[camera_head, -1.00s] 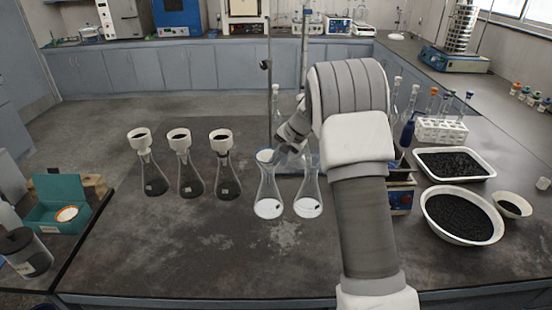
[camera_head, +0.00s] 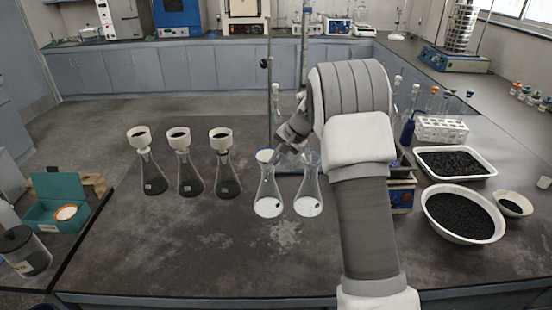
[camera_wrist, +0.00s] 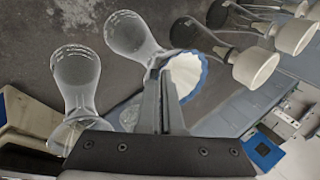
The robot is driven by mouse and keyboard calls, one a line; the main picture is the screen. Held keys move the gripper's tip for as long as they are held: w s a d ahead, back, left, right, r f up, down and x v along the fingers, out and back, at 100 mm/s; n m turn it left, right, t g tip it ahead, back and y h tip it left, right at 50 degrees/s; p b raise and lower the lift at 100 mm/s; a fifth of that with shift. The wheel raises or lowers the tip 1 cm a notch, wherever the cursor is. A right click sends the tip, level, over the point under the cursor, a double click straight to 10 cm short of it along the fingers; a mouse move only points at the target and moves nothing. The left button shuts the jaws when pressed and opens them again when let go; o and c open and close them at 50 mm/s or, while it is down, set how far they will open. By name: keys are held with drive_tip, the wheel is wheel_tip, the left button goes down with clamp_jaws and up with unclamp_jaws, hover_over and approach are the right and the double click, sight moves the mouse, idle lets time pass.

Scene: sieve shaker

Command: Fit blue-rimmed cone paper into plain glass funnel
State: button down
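The cone paper (camera_wrist: 187,76) is white with a scalloped blue rim. In the wrist view it lies at the mouth of one clear flask (camera_wrist: 130,36); in the head view this pale cone (camera_head: 265,156) tops the left clear flask (camera_head: 268,190). The glass funnel there is hard to make out, so how deeply the paper sits is unclear. My gripper (camera_wrist: 161,75) has its narrow fingers close together at the paper's edge and looks shut on it. A second clear flask (camera_wrist: 75,80) carries a clear glass funnel (camera_wrist: 66,134), partly hidden by my gripper.
Several things surround the flasks. Three flasks with white funnels (camera_head: 183,140) stand to the left. A metal stand rod (camera_head: 269,110) rises behind the clear flasks. A white bowl (camera_head: 430,225) and tray (camera_head: 487,176) of black grains are at right.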

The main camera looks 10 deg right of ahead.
drive_tip(key=shift+s+f+b, duration=0.2)
drive_tip(key=shift+f+b, duration=0.2)
drive_tip(key=shift+f, duration=0.25)
drive_tip(key=shift+s+f+b, duration=0.2)
drive_tip(key=shift+f+b, duration=0.2)
drive_tip(key=shift+f, duration=0.2)
idle(0.5)
drive_tip(key=shift+s+d+f+b, duration=0.15)
drive_tip(key=shift+f+b, duration=0.25)
drive_tip(key=shift+b, duration=0.05)
idle(1.2)
drive_tip(key=c, duration=1)
unclamp_jaws()
drive_tip(key=shift+w+r+p, duration=0.2)
drive_tip(key=shift+r+p, duration=0.85)
drive_tip(key=shift+r, duration=0.6)
drive_tip(key=shift+w+r+p, duration=0.15)
drive_tip(key=shift+r+p, duration=0.85)
drive_tip(key=shift+r, duration=0.6)
drive_tip(key=shift+r, duration=0.1)
